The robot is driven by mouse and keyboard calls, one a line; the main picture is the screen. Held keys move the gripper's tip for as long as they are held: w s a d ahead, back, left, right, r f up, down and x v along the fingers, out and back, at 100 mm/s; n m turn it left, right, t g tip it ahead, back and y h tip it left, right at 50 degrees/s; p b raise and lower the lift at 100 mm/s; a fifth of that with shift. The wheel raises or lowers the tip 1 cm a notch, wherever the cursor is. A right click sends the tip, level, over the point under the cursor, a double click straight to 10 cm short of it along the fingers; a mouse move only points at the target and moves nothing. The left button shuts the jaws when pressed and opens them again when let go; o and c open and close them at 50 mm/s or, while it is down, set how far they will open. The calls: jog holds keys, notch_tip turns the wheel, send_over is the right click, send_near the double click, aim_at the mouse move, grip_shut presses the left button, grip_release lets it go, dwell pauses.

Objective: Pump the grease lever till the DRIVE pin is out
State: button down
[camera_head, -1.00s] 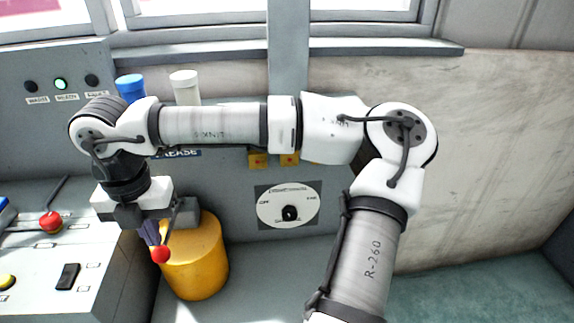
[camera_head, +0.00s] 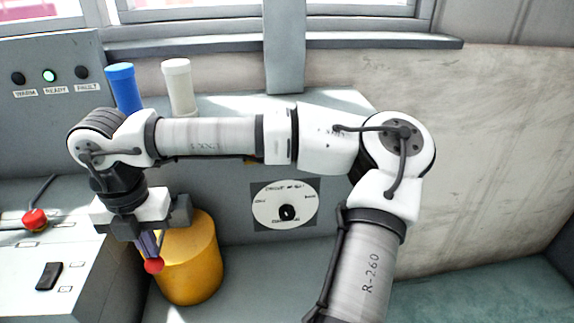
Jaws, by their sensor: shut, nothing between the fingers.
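The yellow grease pot (camera_head: 195,262) stands on the floor ledge at lower left centre. The lever's red ball (camera_head: 154,265) shows in front of the pot's left side; its rod is hidden now. My gripper (camera_head: 148,246) points down just above the red ball, shut with nothing between its fingers. I cannot tell whether the fingertips touch the ball. The DRIVE pin is not visible; my arm covers part of the panel behind it.
A blue canister (camera_head: 124,88) and white canister (camera_head: 179,88) stand behind my arm. A round dial (camera_head: 268,212) is right of the pot. The READY lamp (camera_head: 49,76) is green. A console with a red-knobbed lever (camera_head: 35,219) and black switch (camera_head: 49,276) lies left.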

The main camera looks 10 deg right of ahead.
jog(key=shift+w+f+b, duration=0.15)
jog(key=shift+f+b, duration=1.3)
jog(key=shift+f, duration=0.3)
jog(key=shift+s+r+p, duration=0.2)
jog(key=shift+r+p, duration=1.05)
jog(key=shift+r, duration=0.9)
jog(key=shift+s+r+p, duration=0.2)
jog(key=shift+r+p, duration=1.05)
jog(key=shift+r, duration=0.9)
jog(key=shift+f, duration=0.15)
jog(key=shift+w+f+b, duration=0.2)
jog(key=shift+f+b, duration=1.75)
jog(key=shift+f, duration=0.15)
jog(key=shift+w+f+b, duration=0.2)
jog(key=shift+f+b, duration=1.75)
jog(key=shift+f, duration=0.1)
jog(key=shift+s+r+p, duration=0.2)
jog(key=shift+r+p, duration=1.2)
jog(key=shift+r, duration=0.75)
jog(key=shift+s+r+p, duration=0.2)
jog(key=shift+r+p, duration=1.15)
jog(key=shift+r, duration=0.8)
